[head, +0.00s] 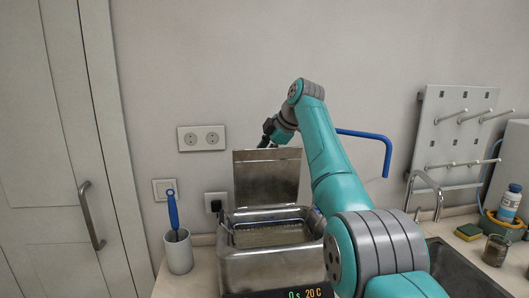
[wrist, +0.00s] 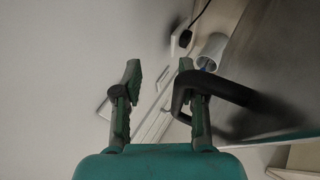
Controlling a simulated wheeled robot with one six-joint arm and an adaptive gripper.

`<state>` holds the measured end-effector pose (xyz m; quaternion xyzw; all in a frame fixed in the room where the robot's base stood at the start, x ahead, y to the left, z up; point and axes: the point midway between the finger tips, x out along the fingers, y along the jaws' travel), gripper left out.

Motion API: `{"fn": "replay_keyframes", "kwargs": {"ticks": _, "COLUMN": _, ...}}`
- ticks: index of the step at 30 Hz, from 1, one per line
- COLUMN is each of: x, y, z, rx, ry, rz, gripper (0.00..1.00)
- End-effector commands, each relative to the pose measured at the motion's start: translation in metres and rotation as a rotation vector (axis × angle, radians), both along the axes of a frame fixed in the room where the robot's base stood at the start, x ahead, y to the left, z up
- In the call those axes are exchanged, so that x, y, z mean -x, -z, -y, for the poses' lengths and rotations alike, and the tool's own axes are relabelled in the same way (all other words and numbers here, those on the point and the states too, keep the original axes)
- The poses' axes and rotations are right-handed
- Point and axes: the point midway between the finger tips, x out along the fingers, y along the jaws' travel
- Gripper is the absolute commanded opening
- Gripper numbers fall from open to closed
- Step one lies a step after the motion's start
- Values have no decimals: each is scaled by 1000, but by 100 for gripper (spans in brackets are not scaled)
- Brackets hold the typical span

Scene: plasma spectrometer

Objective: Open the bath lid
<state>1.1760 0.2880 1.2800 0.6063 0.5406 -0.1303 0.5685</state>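The metal bath (head: 265,262) stands on the counter with its mouth uncovered and its inside showing. Its lid (head: 267,178) stands nearly upright at the back of the bath. My gripper (head: 266,138) is at the lid's top edge in the head view. In the wrist view my gripper (wrist: 160,68) has its two fingers wide apart. The lid's black looped handle (wrist: 222,88) reaches around the right finger, with one part between the fingers near that finger. The lid's dark face (wrist: 270,90) fills the right side. Whether the handle touches a finger is unclear.
A white cup with a blue-handled brush (head: 178,250) stands left of the bath. Wall sockets (head: 201,138) are behind. A sink (head: 462,272), a tap, a peg rack (head: 455,130) and bottles are at the right. A blue bent rod (head: 370,137) shows behind my arm.

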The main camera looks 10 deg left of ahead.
Motion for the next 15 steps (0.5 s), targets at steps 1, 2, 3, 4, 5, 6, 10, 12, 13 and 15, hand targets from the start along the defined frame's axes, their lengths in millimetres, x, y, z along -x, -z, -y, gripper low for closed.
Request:
{"fn": "replay_keyframes", "kwargs": {"ticks": 1, "x": 0, "y": -4, "z": 0, "rx": -2, "ry": 0, "rz": 6, "gripper": 36}}
{"fn": "replay_keyframes", "kwargs": {"ticks": 2, "x": 0, "y": -4, "z": 0, "rx": -2, "ry": 0, "rz": 6, "gripper": 36}}
{"fn": "replay_keyframes", "kwargs": {"ticks": 3, "x": 0, "y": -4, "z": 0, "rx": -2, "ry": 1, "rz": 7, "gripper": 36}}
{"fn": "replay_keyframes", "kwargs": {"ticks": 4, "x": 0, "y": -5, "z": 0, "rx": -2, "ry": 1, "rz": 7, "gripper": 36}}
{"fn": "replay_keyframes", "kwargs": {"ticks": 5, "x": 0, "y": -5, "z": 0, "rx": -2, "ry": 1, "rz": 7, "gripper": 36}}
{"fn": "replay_keyframes", "kwargs": {"ticks": 6, "x": 0, "y": -5, "z": 0, "rx": -2, "ry": 1, "rz": 7, "gripper": 36}}
{"fn": "replay_keyframes", "kwargs": {"ticks": 10, "x": 0, "y": -5, "z": 0, "rx": -2, "ry": 0, "rz": 6, "gripper": 36}}
{"fn": "replay_keyframes", "kwargs": {"ticks": 12, "x": 0, "y": -5, "z": 0, "rx": -3, "ry": 0, "rz": 6, "gripper": 36}}
{"fn": "replay_keyframes", "kwargs": {"ticks": 13, "x": 0, "y": -5, "z": 1, "rx": -2, "ry": 0, "rz": 6, "gripper": 36}}
{"fn": "replay_keyframes", "kwargs": {"ticks": 15, "x": 1, "y": -7, "z": 2, "rx": -2, "ry": 0, "rz": 6, "gripper": 36}}
